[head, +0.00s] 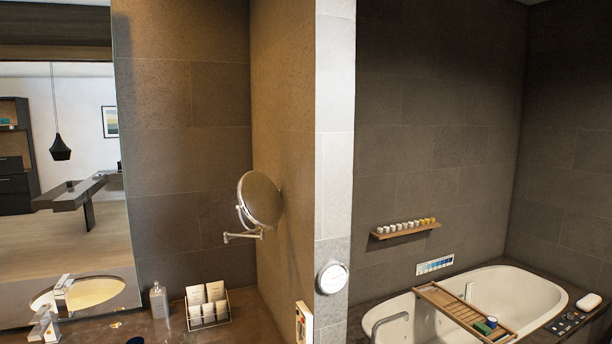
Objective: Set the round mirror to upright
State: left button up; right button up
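The round mirror (261,199) is on the tiled side wall above the vanity counter, left of the pale wall corner. It sits in a light curved yoke on a short metal wall arm (243,236). Its disc is tilted, with the top leaning to the left and the grey-brown face turned toward the right and front. Neither of my grippers shows in the head view.
Below the mirror, the counter holds a rack of white packets (208,305), a clear bottle (159,301) and a faucet (63,290) by the basin. A bathtub (535,290) with a wooden tray (465,315) is at right. The air before the mirror is clear.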

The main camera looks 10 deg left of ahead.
aim_at(259, 198)
jog(key=z, duration=0.25)
jog(key=i, duration=0.8)
jog(key=u, duration=0.6)
jog(key=i, duration=0.45)
jog(key=u, duration=0.35)
